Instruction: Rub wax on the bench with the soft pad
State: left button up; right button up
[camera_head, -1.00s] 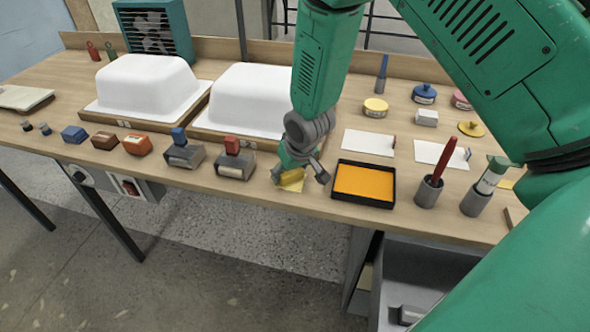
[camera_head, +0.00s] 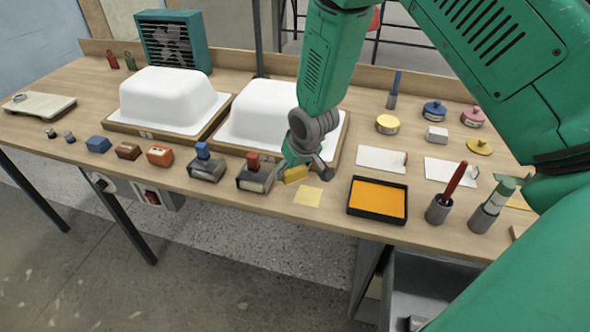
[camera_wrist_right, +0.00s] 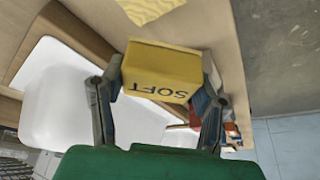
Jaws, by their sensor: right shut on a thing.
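The soft pad (camera_head: 296,174) is a small yellow block. In the right wrist view the pad (camera_wrist_right: 160,72) shows the word SOFT on its face. My right gripper (camera_head: 304,170) is shut on it, with one finger on each side, above the front part of the bench (camera_head: 270,200). A pale yellow square (camera_head: 308,196) lies on the bench just in front of the pad. No wax is labelled that I can read. A round yellow tin (camera_head: 388,124) and a blue-lidded tin (camera_head: 434,111) stand at the back right. My left gripper is not in view.
Two white tub shells (camera_head: 172,97) on wooden boards stand behind. A black tray with an orange surface (camera_head: 378,199) is right of the gripper. Stamp-like blocks (camera_head: 254,178) stand to the left. Cups with tools (camera_head: 438,210) stand at the front right.

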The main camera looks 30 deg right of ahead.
jog(key=shift+r+p, duration=0.5)
jog(key=shift+r, duration=0.45)
jog(key=shift+d+r, duration=0.1)
jog(key=shift+d+f, duration=0.25)
jog(key=shift+d, duration=0.25)
jog(key=shift+a, duration=0.1)
